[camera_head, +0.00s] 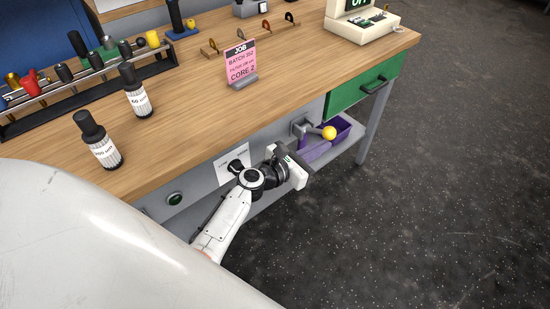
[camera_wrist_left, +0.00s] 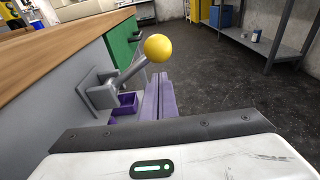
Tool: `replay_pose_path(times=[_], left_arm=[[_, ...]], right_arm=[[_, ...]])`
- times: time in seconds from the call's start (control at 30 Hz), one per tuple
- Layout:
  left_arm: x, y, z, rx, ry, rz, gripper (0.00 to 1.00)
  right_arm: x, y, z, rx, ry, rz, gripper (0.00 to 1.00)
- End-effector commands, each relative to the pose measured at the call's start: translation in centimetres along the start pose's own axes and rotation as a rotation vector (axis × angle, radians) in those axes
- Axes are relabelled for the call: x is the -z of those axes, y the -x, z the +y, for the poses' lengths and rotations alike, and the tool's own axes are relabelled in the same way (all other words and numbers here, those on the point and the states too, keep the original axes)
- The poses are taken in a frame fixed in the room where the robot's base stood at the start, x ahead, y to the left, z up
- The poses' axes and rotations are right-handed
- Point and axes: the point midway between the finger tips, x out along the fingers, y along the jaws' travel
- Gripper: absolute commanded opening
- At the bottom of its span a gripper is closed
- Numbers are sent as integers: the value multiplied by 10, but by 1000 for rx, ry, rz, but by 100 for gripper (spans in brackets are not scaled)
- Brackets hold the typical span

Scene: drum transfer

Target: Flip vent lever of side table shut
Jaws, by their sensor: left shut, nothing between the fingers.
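The vent lever is a grey arm with a yellow ball knob (camera_head: 329,132) on a bracket on the side table's grey front panel. In the left wrist view the knob (camera_wrist_left: 158,48) is up and away from the panel, with the arm slanting up from its bracket (camera_wrist_left: 103,92). My left gripper (camera_head: 322,149) is in front of the panel, just below the knob in the head view. Its purple fingers (camera_wrist_left: 160,78) are shut together and empty, pointing towards the knob; I cannot tell whether they touch it. My right gripper is out of view.
The side table's wooden top (camera_head: 190,130) overhangs the panel above my left arm. A purple bin (camera_wrist_left: 124,104) sits under the lever. A green drawer (camera_head: 362,90) and a table leg (camera_head: 369,133) are to the right. The floor in front is clear.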

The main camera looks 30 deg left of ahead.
Motion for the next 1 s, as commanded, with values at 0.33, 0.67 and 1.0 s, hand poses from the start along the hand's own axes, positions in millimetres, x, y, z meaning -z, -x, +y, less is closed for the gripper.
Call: replay_pose_path(times=[0.33, 0.67, 1.0], left_arm=[[17, 66, -2, 2, 1, 8, 0], [19, 146, -3, 4, 1, 10, 0], [18, 193, -3, 4, 1, 7, 0]], right_arm=[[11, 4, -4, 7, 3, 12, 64], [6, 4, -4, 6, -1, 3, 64], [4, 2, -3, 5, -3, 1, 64]])
